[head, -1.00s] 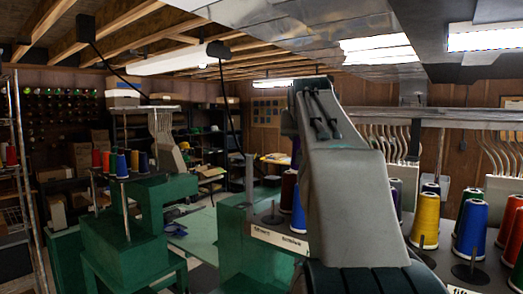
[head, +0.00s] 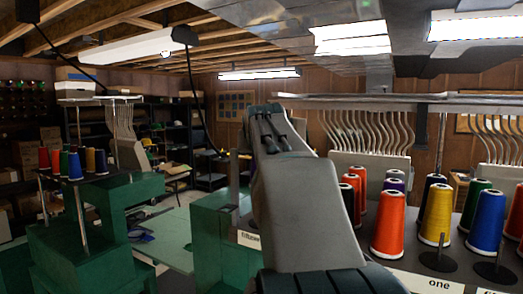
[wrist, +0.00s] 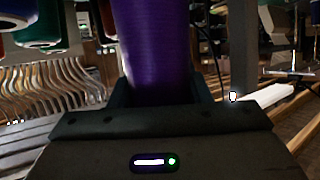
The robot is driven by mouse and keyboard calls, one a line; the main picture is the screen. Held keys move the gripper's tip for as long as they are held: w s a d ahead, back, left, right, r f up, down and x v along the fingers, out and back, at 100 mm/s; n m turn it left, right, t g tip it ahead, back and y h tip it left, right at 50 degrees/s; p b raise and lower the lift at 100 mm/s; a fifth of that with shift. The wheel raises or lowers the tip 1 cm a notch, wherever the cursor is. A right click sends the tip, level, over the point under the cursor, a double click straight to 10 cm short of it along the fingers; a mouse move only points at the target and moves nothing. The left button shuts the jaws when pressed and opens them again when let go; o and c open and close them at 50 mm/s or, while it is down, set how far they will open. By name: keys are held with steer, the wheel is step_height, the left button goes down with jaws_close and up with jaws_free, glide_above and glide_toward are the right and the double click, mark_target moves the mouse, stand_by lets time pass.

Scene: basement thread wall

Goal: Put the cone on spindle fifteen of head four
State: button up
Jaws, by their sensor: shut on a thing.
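In the wrist view my gripper (wrist: 162,95) is shut on a purple cone (wrist: 155,42), with one dark finger on each side of it. In the head view my raised arm hides the gripper and the held cone. Bare spindles (head: 440,245) and (head: 496,255) stand at the front of the right-hand rack, before a yellow cone (head: 436,213) and a blue cone (head: 487,221). A label (head: 425,282) below reads "one". A label left of my arm (head: 249,240) is too blurred to read surely.
An orange-red cone (head: 389,226) and several others crowd the right rack under a row of curved thread arms (head: 365,130). A green machine (head: 125,205) with cones stands at left. A green table (head: 170,235) lies between. Floor shows behind it.

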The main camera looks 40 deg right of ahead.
step_height(320, 180, down, 8)
steer(key=b, duration=0.6)
steer(key=shift+f, duration=0.2)
steer(key=shift+s, duration=0.1)
stand_by(0.3)
steer(key=shift+f+b, duration=0.2)
steer(key=shift+b, duration=0.25)
steer(key=shift+f+b, duration=0.25)
steer(key=shift+b, duration=0.05)
steer(key=shift+r, duration=0.1)
steer(key=o, duration=1.1)
steer(key=shift+s+a, duration=0.1)
